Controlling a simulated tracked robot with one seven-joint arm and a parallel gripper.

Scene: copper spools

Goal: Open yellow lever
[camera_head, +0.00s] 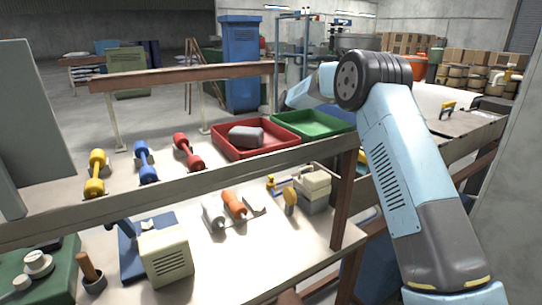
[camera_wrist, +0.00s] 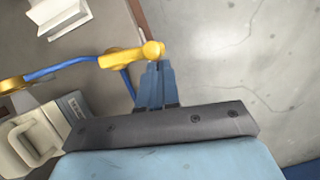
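In the wrist view a yellow lever (camera_wrist: 122,57) with a rounded knob end lies across the upper middle, beside a blue pipe (camera_wrist: 62,69). My gripper (camera_wrist: 158,66) points at the knob end. Its two blue fingers look close together, with no clear gap between them. The tips are at or just below the knob; I cannot tell whether they touch it. In the head view my gripper is hidden.
In the wrist view a beige box with a handle (camera_wrist: 37,135) is at left. The floor at right is clear. A rail (camera_head: 200,178) crosses in front.

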